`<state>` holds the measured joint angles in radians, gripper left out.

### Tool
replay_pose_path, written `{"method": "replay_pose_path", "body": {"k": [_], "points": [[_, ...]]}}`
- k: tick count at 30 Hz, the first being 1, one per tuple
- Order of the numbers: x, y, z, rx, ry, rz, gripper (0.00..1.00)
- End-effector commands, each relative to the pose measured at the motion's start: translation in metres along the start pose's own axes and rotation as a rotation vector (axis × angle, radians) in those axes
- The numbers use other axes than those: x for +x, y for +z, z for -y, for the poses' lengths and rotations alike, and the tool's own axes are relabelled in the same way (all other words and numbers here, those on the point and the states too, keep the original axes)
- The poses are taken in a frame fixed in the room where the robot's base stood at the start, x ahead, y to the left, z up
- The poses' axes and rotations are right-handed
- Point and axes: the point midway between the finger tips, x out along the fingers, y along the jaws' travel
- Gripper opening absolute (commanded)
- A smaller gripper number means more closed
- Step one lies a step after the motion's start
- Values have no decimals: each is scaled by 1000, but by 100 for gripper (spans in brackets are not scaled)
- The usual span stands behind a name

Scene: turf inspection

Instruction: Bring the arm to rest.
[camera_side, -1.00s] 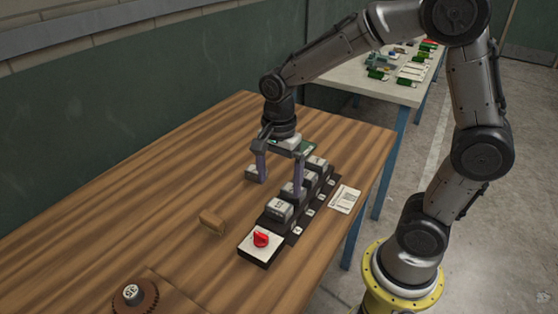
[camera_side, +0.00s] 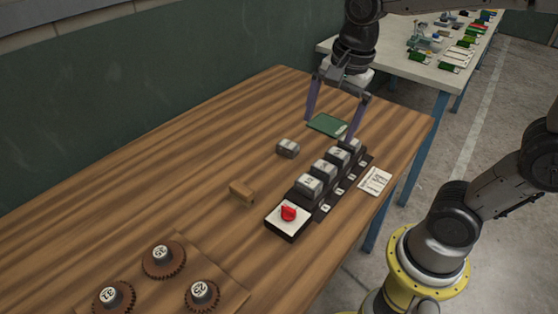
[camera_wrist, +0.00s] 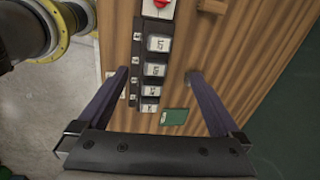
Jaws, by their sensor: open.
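My gripper (camera_side: 334,115) is open and empty, held above the far part of the wooden table (camera_side: 130,190). In the side view its fingers reach down near a green board (camera_side: 327,124) and the far end of a black rack. The wrist view shows my gripper (camera_wrist: 158,82) with its two fingers wide apart and nothing between them but the table and rack beyond. The arm rises from the fingers to the top of the side view, where part of it is cut off.
A white card (camera_side: 375,181) lies right. Several gears (camera_side: 163,260) lie at the near left.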

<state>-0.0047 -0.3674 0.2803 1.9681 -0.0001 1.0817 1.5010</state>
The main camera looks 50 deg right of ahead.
Motion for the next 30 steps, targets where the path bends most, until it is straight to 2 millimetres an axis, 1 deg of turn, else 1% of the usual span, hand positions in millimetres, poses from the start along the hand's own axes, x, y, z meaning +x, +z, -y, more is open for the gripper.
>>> {"method": "replay_pose_path", "body": {"k": [1,3,5,9,13,15,18,21,25,30], "points": [[-13,1,-15,-78,-54,-6,100],[-23,2,-33,-224,-114,-22,100],[-27,3,-47,-354,-155,-40,100],[-30,4,-76,-670,-228,-100,100],[-25,6,-96,-964,-261,-165,100],[-20,6,-103,-1108,-262,-194,100],[-12,7,-108,-1280,-247,-218,100],[-10,7,-108,-1399,-238,-237,100],[-10,7,-106,-1474,-234,-252,100],[-10,7,-106,-1487,-233,-253,100]]}}
